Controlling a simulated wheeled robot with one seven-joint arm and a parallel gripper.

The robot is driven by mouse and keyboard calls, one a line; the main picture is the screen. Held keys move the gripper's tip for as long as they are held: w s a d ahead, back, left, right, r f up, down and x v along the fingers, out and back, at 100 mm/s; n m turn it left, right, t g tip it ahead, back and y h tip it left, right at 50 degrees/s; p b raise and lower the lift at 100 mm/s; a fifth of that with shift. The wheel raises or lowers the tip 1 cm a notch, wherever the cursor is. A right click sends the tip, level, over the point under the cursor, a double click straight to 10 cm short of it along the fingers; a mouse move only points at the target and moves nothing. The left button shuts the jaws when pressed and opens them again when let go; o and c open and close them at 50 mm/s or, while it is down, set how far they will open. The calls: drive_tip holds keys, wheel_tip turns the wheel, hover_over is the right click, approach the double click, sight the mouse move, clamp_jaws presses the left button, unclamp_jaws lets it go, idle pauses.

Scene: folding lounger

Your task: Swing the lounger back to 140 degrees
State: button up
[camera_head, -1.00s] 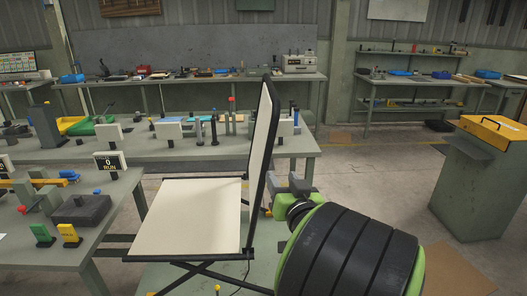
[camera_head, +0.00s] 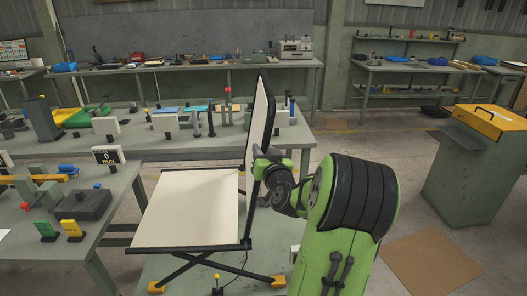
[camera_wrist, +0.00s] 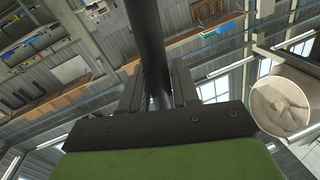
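The lounger has a cream seat (camera_head: 190,205) and a cream backrest (camera_head: 256,110) in a black tube frame. In the head view the seat lies about flat and the backrest stands nearly upright, leaning slightly right at its top. My gripper (camera_head: 257,158) is at the backrest's right side, about halfway up. In the wrist view its two dark fingers (camera_wrist: 159,85) stand on either side of a black tube (camera_wrist: 147,35) of the backrest frame. The tube fills the gap between them, and they look closed on it. The exact contact is hidden in the head view.
A table (camera_head: 100,225) with small blocks and a sign stands close on the left. A workbench (camera_head: 190,150) stands behind the lounger. A green cabinet with a yellow top (camera_head: 490,122) is at the right. Floor between lounger and cabinet is open, with a brown mat (camera_head: 430,262).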

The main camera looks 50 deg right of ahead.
clamp_jaws()
